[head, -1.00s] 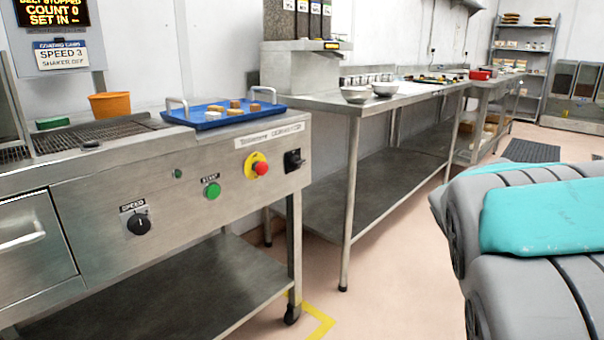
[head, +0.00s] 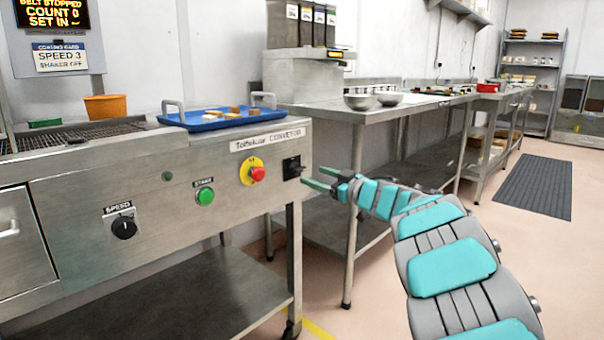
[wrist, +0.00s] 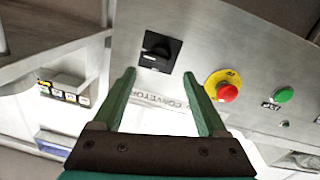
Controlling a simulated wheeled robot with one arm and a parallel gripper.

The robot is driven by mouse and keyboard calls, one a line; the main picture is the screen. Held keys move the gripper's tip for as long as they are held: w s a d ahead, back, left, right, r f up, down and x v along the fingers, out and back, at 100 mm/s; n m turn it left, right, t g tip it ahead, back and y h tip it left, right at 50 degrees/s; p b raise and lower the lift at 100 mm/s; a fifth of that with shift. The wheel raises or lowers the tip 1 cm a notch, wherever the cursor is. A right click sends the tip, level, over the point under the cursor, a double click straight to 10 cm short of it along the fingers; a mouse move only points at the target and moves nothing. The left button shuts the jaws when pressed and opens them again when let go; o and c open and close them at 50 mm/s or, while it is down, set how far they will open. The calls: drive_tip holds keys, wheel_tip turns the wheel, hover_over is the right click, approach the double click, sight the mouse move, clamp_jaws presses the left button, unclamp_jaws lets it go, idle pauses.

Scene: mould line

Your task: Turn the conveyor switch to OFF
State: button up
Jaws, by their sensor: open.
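The conveyor switch (head: 292,168) is a black square plate with a black rotary knob, at the right end of the steel conveyor panel (head: 150,225). It also shows in the wrist view (wrist: 160,52), where the panel appears upside down. My gripper (head: 312,178) has green fingers, which are apart with nothing between them. It is just right of the switch in the head view. In the wrist view, the fingertips (wrist: 159,72) point at the switch from either side, short of the knob. I cannot read the knob's position markings.
A red stop button (head: 257,173) on a yellow plate, a green start button (head: 205,196) and a black speed knob (head: 123,228) share the panel. A blue tray (head: 190,122) sits above. A steel table (head: 375,113) stands behind the gripper.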

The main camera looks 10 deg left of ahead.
sight(300, 171)
drive_tip(key=shift+x, duration=3.4)
drive_tip(key=shift+c, duration=0.2)
drive_tip(key=shift+f, duration=0.1)
clamp_jaws()
drive_tip(key=shift+a, duration=0.1)
